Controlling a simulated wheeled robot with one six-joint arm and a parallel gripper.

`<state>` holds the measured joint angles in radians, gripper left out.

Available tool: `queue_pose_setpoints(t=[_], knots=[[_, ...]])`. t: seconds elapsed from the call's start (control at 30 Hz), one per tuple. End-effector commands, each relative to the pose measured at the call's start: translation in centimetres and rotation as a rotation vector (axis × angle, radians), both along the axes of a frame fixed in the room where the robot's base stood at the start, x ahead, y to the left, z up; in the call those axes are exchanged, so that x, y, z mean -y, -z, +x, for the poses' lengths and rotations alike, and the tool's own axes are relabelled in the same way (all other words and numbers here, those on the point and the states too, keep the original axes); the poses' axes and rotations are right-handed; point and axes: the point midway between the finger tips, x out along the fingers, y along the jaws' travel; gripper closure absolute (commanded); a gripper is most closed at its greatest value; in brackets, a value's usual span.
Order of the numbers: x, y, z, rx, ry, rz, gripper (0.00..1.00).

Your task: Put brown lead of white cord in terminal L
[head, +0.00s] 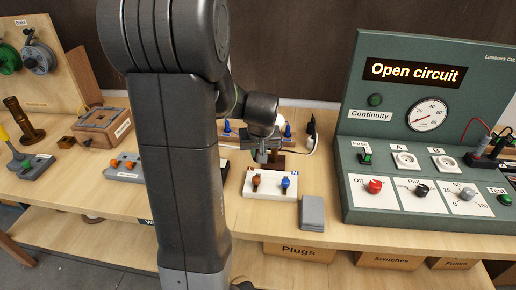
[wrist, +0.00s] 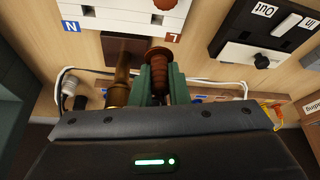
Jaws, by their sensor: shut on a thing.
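The white terminal block (head: 270,198) stands on the bench with a brown terminal and a blue terminal (head: 287,182) on top. In the wrist view the block (wrist: 125,14) is at the top edge, with an N label and a red-brown label seen upside down, and a dark slot by each. My gripper (head: 266,158) is just behind and above the block. Its green jaws (wrist: 159,88) are shut on a brown ribbed piece (wrist: 160,66), which looks like the brown lead's end. It points towards the labelled block, apart from it. The white cord (wrist: 225,84) runs behind the jaws.
A brass post (wrist: 121,80) stands close beside the jaws. A grey block (head: 312,212) lies right of the terminal block. The green test panel (head: 378,120), reading "Open circuit", stands further right. A black switch unit (wrist: 262,35) is at right in the wrist view.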

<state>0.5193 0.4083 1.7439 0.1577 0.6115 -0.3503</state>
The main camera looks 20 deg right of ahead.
Motion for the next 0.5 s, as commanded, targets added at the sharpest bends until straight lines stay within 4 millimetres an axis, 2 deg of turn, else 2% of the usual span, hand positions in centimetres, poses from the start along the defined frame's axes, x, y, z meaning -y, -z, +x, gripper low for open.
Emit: queue_pose_setpoints(t=[0.5], knots=[[0.0, 4.1, 0.0, -0.001, 0.0, 0.001, 1.0]])
